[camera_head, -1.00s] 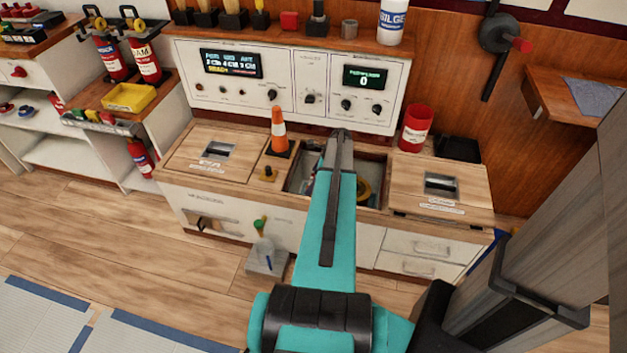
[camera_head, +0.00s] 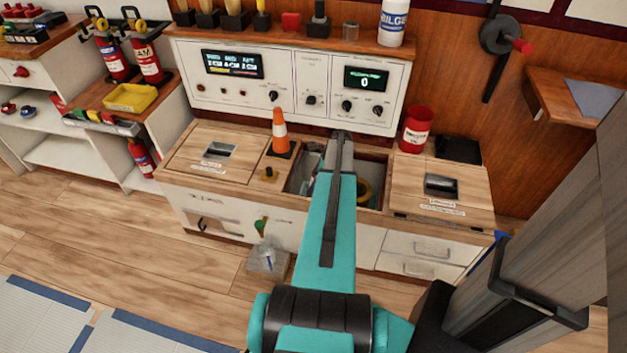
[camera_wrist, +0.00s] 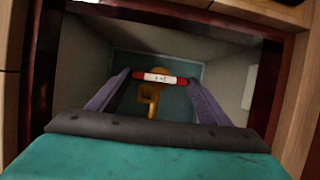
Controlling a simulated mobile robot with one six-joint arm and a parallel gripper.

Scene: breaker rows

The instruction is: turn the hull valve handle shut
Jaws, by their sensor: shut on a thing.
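The hull valve handle (camera_wrist: 160,78) is a red bar with a white label in its middle, seen in the wrist view lying crosswise inside a deep opening. A yellow valve body (camera_wrist: 150,98) is below it. My gripper (camera_wrist: 158,79) reaches down into the opening, with its two purple-grey fingers at the two ends of the bar, shut on it. In the head view my teal arm covers the handle and the gripper.
The opening's rim (camera_wrist: 40,75) is close around my gripper. An orange cone (camera_head: 280,133) stands left of the opening and a red can (camera_head: 416,128) right of it. A control panel (camera_head: 300,85) rises behind. Wooden lids (camera_head: 195,150) flank the opening.

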